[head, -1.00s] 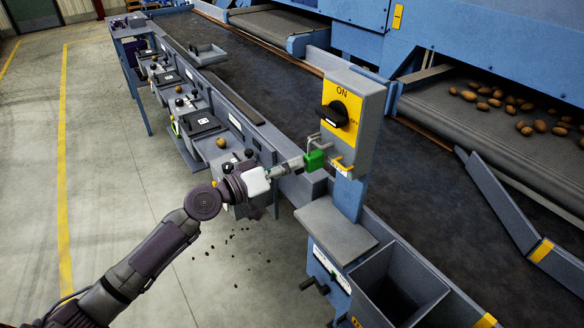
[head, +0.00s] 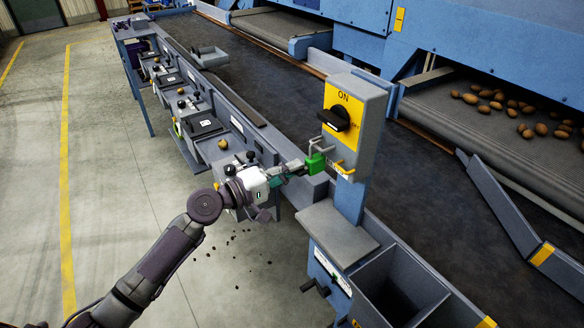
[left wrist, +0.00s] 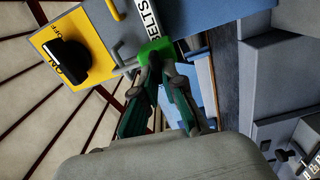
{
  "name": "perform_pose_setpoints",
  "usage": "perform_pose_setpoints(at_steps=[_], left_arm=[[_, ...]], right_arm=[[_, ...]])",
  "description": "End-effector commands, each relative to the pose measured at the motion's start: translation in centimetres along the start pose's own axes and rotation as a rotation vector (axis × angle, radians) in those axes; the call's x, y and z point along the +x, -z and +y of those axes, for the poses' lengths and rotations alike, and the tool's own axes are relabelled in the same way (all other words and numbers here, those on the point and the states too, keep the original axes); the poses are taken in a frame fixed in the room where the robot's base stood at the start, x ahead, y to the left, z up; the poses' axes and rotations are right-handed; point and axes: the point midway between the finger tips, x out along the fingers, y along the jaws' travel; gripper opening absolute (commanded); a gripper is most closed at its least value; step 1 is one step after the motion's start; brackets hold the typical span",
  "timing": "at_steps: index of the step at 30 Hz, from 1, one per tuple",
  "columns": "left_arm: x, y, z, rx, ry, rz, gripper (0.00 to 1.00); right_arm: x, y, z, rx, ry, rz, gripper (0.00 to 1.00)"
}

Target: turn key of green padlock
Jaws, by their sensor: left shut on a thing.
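The green padlock (head: 316,163) hangs on the grey box that bears the switch, below and left of the yellow switch plate. Its grey shackle stands above it. My left gripper (head: 302,167) reaches it from the left, with its fingertips at the padlock's near side. In the left wrist view the padlock (left wrist: 156,48) sits just beyond the fingertips (left wrist: 160,64), which close together at its face. The gripper is shut on the key, which is mostly hidden between the tips. My right gripper is not in view.
The black rotary switch (head: 336,118) sits on the yellow plate (head: 344,105) above the padlock. A grey shelf (head: 335,231) and an open bin (head: 400,285) stand below. The dark belt runs behind.

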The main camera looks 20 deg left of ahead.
Motion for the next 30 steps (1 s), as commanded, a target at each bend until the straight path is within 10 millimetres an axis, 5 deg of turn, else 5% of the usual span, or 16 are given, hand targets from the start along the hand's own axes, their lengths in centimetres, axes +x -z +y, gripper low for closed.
perform_pose_setpoints(at_steps=[22, 23, 26, 30], left_arm=[[-0.01, 0.04, -0.07, -0.082, -0.002, 0.001, 0.00], [-0.01, 0.04, -0.07, -0.082, -0.002, 0.001, 0.14], [-0.01, 0.03, -0.07, -0.082, -0.002, 0.001, 0.31], [-0.01, 0.02, -0.07, -0.082, -0.002, 0.000, 0.34]], right_arm=[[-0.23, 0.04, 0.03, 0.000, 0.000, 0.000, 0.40], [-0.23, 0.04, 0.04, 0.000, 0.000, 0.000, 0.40], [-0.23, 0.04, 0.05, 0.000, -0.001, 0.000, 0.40], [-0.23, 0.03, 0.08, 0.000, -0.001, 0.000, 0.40]])
